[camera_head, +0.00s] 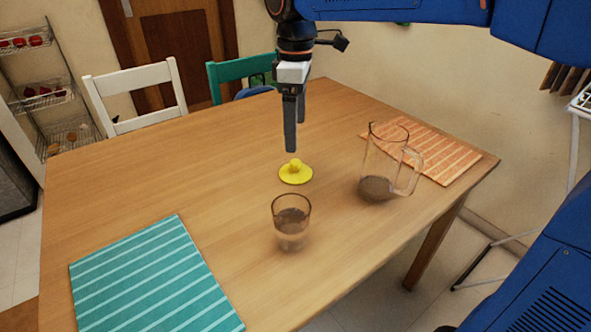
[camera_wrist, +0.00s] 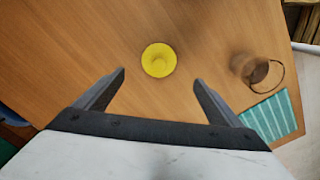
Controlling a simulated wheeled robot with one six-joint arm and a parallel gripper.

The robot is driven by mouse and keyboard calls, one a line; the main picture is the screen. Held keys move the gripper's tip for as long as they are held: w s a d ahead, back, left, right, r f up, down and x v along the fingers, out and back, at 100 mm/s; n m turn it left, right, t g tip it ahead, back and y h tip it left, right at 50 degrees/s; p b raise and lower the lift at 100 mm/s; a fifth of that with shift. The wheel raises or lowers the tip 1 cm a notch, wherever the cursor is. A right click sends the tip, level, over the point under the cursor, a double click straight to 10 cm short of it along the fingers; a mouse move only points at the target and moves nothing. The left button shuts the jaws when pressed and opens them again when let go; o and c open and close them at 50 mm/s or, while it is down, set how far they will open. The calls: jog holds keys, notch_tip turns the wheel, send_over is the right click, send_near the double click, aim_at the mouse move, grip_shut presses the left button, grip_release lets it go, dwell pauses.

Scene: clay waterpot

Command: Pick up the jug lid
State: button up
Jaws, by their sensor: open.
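The jug lid (camera_head: 296,174) is a round yellow disc with a small knob, lying flat on the wooden table near its middle. In the wrist view the lid (camera_wrist: 158,60) lies ahead of the fingertips, roughly centred between them. My gripper (camera_head: 291,148) points down and hangs just above the lid, apart from it. In the wrist view my gripper (camera_wrist: 160,78) has its two fingers spread wide with nothing between them. The clear jug (camera_head: 378,165) with a handle stands lidless to the right of the lid, with dark contents at its bottom.
A clear glass (camera_head: 291,222) with dark contents stands close in front of the lid; it shows at right in the wrist view (camera_wrist: 250,68). A teal striped mat (camera_head: 150,280) lies front left, an orange striped mat (camera_head: 440,155) at right. The table left of the lid is clear.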

aim_at(296, 162)
notch_tip(296, 162, down, 11)
jog(key=shift+w+f, duration=0.1)
jog(key=shift+w, duration=0.05)
jog(key=c, duration=1.2)
